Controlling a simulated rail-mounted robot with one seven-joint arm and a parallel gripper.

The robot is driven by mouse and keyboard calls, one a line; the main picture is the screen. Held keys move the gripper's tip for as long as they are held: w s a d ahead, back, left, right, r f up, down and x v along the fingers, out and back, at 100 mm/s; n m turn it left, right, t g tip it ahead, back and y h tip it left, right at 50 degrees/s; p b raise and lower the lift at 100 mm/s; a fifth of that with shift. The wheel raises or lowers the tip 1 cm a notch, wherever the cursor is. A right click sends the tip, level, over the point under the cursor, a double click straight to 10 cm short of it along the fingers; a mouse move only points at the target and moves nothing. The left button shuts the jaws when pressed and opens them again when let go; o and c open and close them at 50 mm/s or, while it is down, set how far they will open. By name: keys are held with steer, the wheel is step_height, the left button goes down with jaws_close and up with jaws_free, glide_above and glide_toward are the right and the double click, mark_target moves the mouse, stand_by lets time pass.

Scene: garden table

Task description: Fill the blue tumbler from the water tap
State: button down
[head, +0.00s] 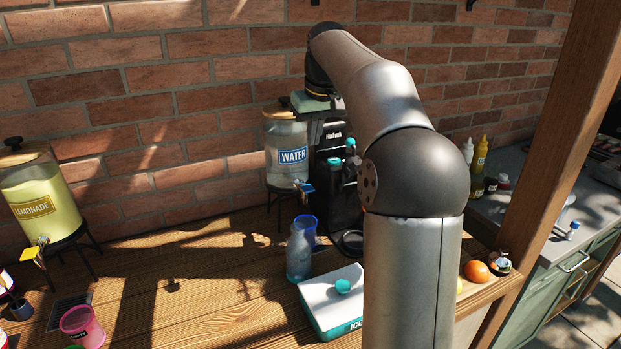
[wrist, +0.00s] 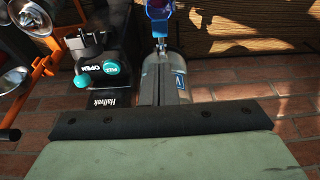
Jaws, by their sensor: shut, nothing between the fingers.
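My gripper (wrist: 159,72) is shut and empty, above the dispenser (wrist: 179,65), apart from the tumbler. In the head view its fingers are largely hidden. In the wrist view a blue shape (wrist: 158,9) shows beyond the tap (wrist: 160,44); I cannot tell whether it is the lever or the tumbler.
A black Hallvak machine (head: 335,190) with teal knobs stands right of the dispenser. A white and teal ice box (head: 335,300) lies in front. A lemonade dispenser (head: 38,190) and a pink cup (head: 83,325) are at the left. The table between them is mostly clear.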

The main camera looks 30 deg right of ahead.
steer(key=p, duration=0.1)
glide_toward(308, 187)
steer(key=x, duration=0.5)
steer(key=shift+w+f, duration=0.1)
steer(key=shift+f, duration=0.65)
